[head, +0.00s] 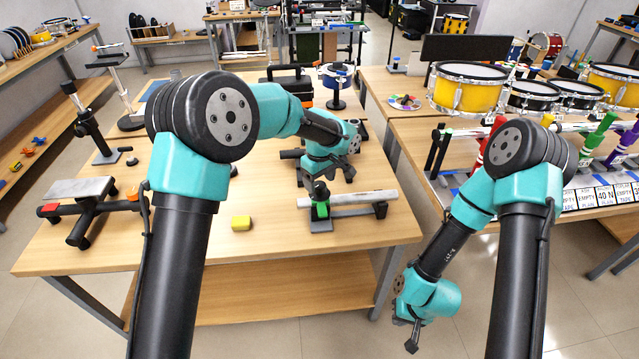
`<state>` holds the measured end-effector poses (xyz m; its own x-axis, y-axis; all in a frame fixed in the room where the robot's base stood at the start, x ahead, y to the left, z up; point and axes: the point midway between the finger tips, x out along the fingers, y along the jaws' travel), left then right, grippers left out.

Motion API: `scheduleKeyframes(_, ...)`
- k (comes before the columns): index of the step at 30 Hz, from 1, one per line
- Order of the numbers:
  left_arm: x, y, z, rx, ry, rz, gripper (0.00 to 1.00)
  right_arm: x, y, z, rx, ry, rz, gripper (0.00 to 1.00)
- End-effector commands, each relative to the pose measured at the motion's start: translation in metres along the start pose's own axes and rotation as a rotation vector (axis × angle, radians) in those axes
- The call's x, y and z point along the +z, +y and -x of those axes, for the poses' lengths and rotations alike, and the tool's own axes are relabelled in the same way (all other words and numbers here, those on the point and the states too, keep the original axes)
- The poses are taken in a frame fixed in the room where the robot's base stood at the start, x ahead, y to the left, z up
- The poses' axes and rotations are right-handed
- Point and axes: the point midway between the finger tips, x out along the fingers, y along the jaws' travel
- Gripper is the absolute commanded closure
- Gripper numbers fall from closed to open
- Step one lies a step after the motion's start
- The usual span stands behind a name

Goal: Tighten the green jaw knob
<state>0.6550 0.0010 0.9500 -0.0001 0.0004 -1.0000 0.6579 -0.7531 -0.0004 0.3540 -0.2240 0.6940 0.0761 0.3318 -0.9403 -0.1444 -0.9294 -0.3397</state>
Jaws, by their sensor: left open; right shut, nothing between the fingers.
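A green part (322,210), likely the jaw or its knob, sits on a small dark clamp stand near the front right of the wooden table. A pale grey bar (350,199) lies across this stand and a second dark support (381,208) to its right. My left gripper (325,180) is open just above and behind the green part. At this size I cannot tell whether its fingers touch anything. My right gripper (411,346) is shut and empty, hanging low over the floor to the right of the table.
A stand with a red jaw (78,206) is at the left edge. A black toolbox (288,82) and a round blue-topped stand (336,83) are behind. Drums (466,92) stand on the right table.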

Motion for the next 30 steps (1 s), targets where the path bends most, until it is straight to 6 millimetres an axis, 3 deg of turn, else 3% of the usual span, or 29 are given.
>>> scheduleKeyframes(5,-0.0001,-0.0001,-0.0129,0.0,0.0,0.0,0.31,0.0,0.0,0.0,0.0,0.0,0.0,1.0)
scheduleKeyframes(14,-0.0001,-0.0001,-0.0145,0.001,0.0,0.0,0.31,0.0,0.0,0.0,0.0,0.0,0.0,1.0)
scheduleKeyframes(30,-0.0001,-0.0001,-0.0142,0.001,0.0,0.0,0.8,0.0,0.0,0.0,0.0,0.0,0.0,1.0)
